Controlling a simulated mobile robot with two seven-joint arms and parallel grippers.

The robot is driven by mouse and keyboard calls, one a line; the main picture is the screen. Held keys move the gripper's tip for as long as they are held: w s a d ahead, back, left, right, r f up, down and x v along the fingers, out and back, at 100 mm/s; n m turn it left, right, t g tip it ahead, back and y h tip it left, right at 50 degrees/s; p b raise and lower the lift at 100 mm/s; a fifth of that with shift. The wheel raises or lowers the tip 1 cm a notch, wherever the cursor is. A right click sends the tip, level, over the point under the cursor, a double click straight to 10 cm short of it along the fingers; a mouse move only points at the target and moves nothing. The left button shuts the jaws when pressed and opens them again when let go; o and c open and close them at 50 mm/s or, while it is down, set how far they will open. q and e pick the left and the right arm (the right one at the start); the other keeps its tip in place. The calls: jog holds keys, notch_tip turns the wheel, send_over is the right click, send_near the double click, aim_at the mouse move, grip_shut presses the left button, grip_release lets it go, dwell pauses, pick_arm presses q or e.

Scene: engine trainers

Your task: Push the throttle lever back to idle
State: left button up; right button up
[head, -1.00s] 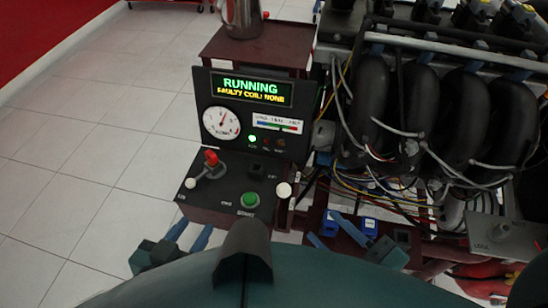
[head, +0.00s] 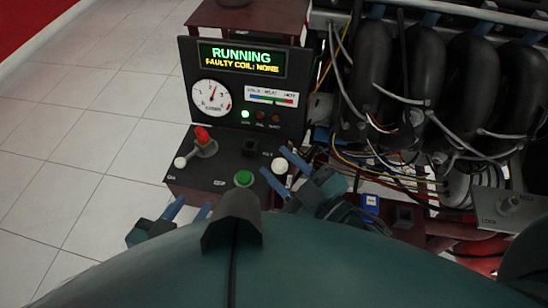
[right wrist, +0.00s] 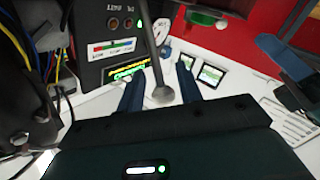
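The throttle lever appears to be the white-knobbed lever (head: 280,165) at the right edge of the control console (head: 210,181). My right gripper (head: 283,169) is open, its blue fingers on either side of that knob. In the right wrist view the lever's grey rod and round knob (right wrist: 163,95) lie between the fingers (right wrist: 158,72), with a small gap visible on each side. My left gripper (head: 188,209) is open and empty in front of the console's left front corner.
A red-tipped switch (head: 203,135), a smaller white knob (head: 180,163) and a green button (head: 243,179) are on the console. The display (head: 241,58) reads RUNNING, FAULTY COIL: NONE. The engine with wires (head: 400,90) stands to the right. A blue connector (head: 370,204) lies near my right arm.

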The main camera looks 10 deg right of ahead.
jog(key=shift+x, duration=1.15)
jog(key=shift+c, duration=0.3)
grip_shut()
